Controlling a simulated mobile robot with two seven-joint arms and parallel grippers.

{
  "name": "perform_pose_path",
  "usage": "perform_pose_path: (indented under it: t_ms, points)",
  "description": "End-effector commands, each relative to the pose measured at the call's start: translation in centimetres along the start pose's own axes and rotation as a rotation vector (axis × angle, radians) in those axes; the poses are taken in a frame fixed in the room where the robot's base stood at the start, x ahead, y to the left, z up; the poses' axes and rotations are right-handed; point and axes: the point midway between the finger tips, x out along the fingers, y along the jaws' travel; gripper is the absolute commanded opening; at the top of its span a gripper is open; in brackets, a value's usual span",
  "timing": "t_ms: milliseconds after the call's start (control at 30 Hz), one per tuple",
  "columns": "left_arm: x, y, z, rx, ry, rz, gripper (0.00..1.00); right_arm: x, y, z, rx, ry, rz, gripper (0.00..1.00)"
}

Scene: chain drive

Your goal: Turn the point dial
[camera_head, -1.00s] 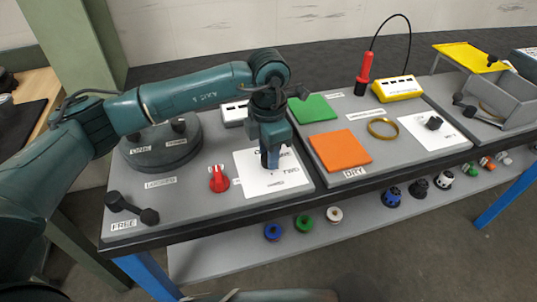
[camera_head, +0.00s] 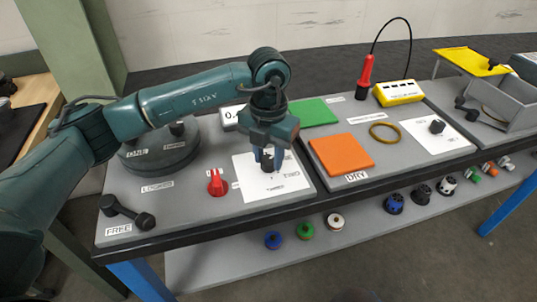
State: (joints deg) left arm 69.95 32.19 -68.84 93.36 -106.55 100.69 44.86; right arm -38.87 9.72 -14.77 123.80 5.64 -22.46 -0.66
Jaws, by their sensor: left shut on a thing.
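The point dial is a black knob (camera_head: 267,164) on a white plate (camera_head: 250,190) with printed labels, "TWO" among them, at the front of the grey bench. My left gripper (camera_head: 268,160) reaches down over it from above, with one finger on each side, and is shut on the knob. The gripper hides part of the knob and the labels behind it, so I cannot tell where the knob points. My right gripper is not in view.
A red knob (camera_head: 216,183) stands just left of the plate. An orange mat (camera_head: 341,153), a green mat (camera_head: 313,112) and a brass ring (camera_head: 385,132) lie to the right. A black dumbbell-shaped piece (camera_head: 127,212) lies at front left.

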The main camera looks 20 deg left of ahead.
Motion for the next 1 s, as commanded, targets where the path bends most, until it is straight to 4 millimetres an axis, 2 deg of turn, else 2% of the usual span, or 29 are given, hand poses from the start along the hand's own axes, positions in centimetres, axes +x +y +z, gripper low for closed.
perform_pose_path:
  t_ms: [467,500,733,1000]
  points:
    - [-0.04,0.00,-0.01,-0.012,0.000,0.000,0.09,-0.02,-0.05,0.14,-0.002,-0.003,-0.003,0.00]
    - [-0.04,0.00,-0.01,-0.012,0.000,0.000,0.35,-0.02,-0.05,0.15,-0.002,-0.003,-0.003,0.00]
    - [-0.03,0.00,0.00,-0.011,0.000,0.000,0.53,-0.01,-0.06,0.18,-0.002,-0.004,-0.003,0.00]
    - [-0.20,0.00,0.02,-0.011,-0.001,0.000,0.53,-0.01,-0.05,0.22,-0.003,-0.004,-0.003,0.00]
